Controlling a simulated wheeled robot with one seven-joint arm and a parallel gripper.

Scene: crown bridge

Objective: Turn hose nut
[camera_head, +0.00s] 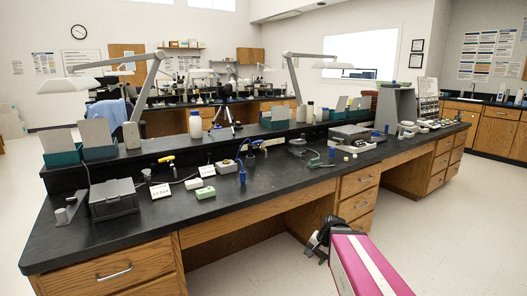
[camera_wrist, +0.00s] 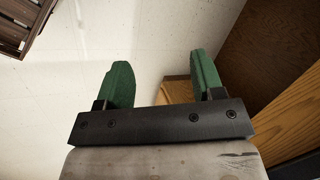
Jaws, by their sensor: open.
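My gripper shows in the wrist view (camera_wrist: 163,82) with two green fingers spread apart and nothing between them. Below the fingers are pale floor and wooden cabinet panels. In the head view my magenta arm reaches in at the bottom right, and the dark gripper end (camera_head: 318,240) is in front of the bench drawers, below the benchtop and apart from it. A yellow-handled fitting (camera_head: 166,159) and blue fittings (camera_head: 242,174) with dark hoses stand on the black bench (camera_head: 270,204). The hose nut is too small to make out, and the wrist view does not show it.
A grey box (camera_head: 113,198), white label cards (camera_head: 161,191) and a green-white block (camera_head: 205,193) lie on the bench's left half. A scale-like device (camera_head: 350,134) stands further right. Drawers (camera_head: 358,180) front the bench. The floor at right is clear.

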